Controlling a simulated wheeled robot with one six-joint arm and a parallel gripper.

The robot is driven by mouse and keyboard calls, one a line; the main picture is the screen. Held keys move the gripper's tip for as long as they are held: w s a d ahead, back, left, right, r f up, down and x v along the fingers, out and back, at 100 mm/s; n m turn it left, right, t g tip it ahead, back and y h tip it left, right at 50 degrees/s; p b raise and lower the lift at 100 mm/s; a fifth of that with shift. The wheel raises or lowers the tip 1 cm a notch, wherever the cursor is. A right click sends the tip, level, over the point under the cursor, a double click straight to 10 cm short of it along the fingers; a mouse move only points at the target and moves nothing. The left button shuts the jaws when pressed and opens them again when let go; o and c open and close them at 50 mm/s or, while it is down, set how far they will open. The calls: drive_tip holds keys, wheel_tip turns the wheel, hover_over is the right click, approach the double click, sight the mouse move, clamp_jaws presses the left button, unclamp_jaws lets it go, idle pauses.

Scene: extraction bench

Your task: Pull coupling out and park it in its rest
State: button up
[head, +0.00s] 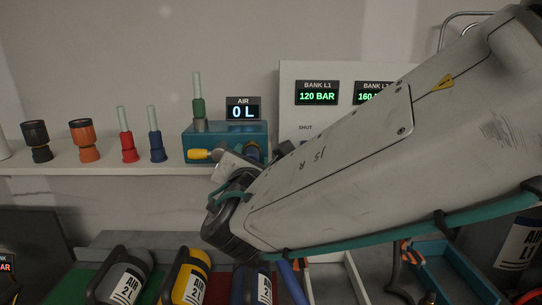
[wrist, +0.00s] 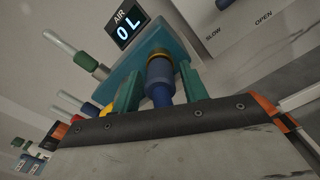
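A blue coupling with a brass collar (wrist: 160,78) is seated in the front of the teal block (wrist: 180,45). In the head view the coupling (head: 252,151) is partly hidden by my arm, and the block (head: 225,131) stands on the shelf. My gripper (wrist: 161,88) has its two green fingers on either side of the coupling. A gap seems to show between each finger and the coupling, so it looks open around it. In the head view the fingertips are largely hidden. I cannot make out which place is the coupling's rest.
The shelf (head: 90,170) holds red (head: 128,147), blue (head: 155,147), orange (head: 82,141) and black (head: 37,141) fittings left of the block. A yellow plug (head: 199,154) juts from the block. The display (head: 243,110) reads 0 L. Cylinders (head: 190,280) lie below.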

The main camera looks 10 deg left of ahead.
clamp_jaws()
drive_tip(key=shift+v, duration=2.85)
drive_tip(key=shift+s, duration=0.1)
